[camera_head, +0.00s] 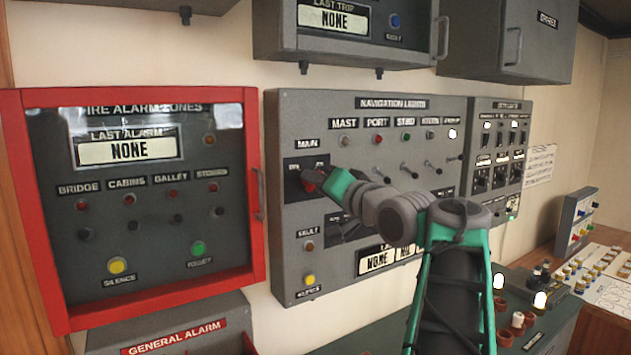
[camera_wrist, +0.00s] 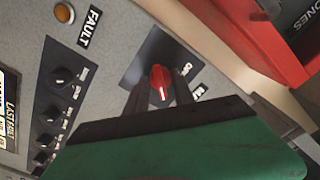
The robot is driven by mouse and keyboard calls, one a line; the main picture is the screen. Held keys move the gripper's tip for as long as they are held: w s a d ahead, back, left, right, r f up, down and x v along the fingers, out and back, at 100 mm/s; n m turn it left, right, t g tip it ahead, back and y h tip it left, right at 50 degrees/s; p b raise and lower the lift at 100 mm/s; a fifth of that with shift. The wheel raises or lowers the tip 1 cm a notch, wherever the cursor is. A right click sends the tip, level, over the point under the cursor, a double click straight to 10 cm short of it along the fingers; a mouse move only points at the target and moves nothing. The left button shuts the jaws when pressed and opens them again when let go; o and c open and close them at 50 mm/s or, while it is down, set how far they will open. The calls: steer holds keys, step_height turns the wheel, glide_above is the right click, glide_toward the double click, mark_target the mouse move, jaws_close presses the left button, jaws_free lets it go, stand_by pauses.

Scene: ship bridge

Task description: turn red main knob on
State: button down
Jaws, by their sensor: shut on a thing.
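The red main knob (camera_head: 309,183) sits on a dark plate under the MAIN label of the grey navigation lights panel (camera_head: 290,118). In the wrist view the red knob (camera_wrist: 160,82) stands between the two dark fingers of my gripper (camera_wrist: 160,92). My gripper (camera_head: 318,182) is at the knob in the head view, and its fingers are shut on it. The green gripper body covers part of the plate. The plate's position labels are partly hidden, so I cannot read which position the knob is in.
A red-framed fire alarm cabinet (camera_head: 255,130) stands close on the left, with a handle on its right edge. Several small toggle switches (camera_head: 408,170) lie right of the knob. Grey cabinets (camera_head: 345,50) hang above. A dark counter (camera_head: 520,290) lies at lower right.

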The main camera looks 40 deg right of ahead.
steer(key=shift+m, duration=0.4)
steer(key=c, duration=1.1)
jaws_free()
steer(key=s, duration=0.2)
steer(key=s+b, duration=0.1)
steer(key=s, duration=0.2)
steer(key=s+b, duration=0.1)
steer(key=s, duration=0.1)
steer(key=shift+s+a, duration=0.25)
steer(key=shift+s, duration=0.1)
